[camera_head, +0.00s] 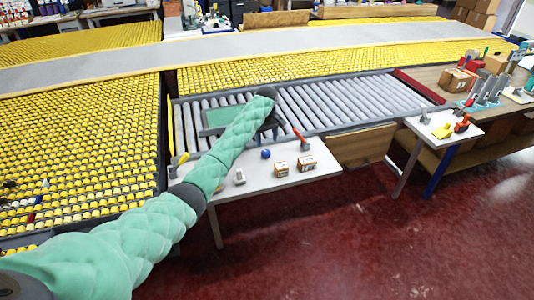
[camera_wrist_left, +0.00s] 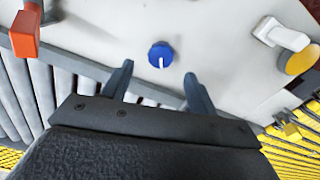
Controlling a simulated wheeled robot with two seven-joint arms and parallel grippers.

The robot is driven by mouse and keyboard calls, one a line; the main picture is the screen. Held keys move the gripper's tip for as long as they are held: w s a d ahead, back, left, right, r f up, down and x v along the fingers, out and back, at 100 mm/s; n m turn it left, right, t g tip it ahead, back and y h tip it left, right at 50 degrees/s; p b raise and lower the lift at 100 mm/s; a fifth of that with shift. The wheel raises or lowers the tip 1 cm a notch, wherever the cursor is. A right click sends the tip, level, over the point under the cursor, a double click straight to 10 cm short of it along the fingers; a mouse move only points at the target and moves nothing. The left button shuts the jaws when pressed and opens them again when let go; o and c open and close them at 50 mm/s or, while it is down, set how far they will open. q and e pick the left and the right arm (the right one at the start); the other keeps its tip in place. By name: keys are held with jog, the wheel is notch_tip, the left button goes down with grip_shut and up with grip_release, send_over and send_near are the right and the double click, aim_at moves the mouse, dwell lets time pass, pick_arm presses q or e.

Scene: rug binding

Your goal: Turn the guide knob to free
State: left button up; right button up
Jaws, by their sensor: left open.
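The guide knob is a round blue knob (camera_wrist_left: 161,55) with a white pointer line, set on a pale table top (camera_wrist_left: 110,25). In the left wrist view it lies just beyond and between the two fingertips of my left gripper (camera_wrist_left: 157,75), which is open and empty. The white line points toward the gripper. In the head view the blue knob (camera_head: 266,154) sits near the table's back edge, and my left gripper (camera_head: 272,132) is just behind it, partly hidden by my arm. My right gripper is not in view.
An orange-red handle (camera_wrist_left: 25,35) and a white lever (camera_wrist_left: 283,36) with a yellow disc stand on either side. Two small boxes (camera_head: 281,169) sit on the table (camera_head: 250,185). Grey rollers (camera_head: 330,103) lie behind it. A second small table (camera_head: 445,127) stands at right.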

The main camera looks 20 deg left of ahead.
aim_at(267, 152)
pick_arm(q)
jog(key=shift+s+a, duration=0.1)
jog(key=shift+s, duration=0.05)
notch_tip(267, 152, down, 6)
jog(key=shift+f+p, duration=0.15)
jog(key=shift+p, duration=1.05)
jog(key=shift+f, duration=0.7)
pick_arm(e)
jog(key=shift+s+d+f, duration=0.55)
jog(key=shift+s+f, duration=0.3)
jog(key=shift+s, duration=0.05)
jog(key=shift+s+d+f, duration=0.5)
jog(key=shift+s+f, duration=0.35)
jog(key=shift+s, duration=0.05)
pick_arm(q)
jog(key=c, duration=1)
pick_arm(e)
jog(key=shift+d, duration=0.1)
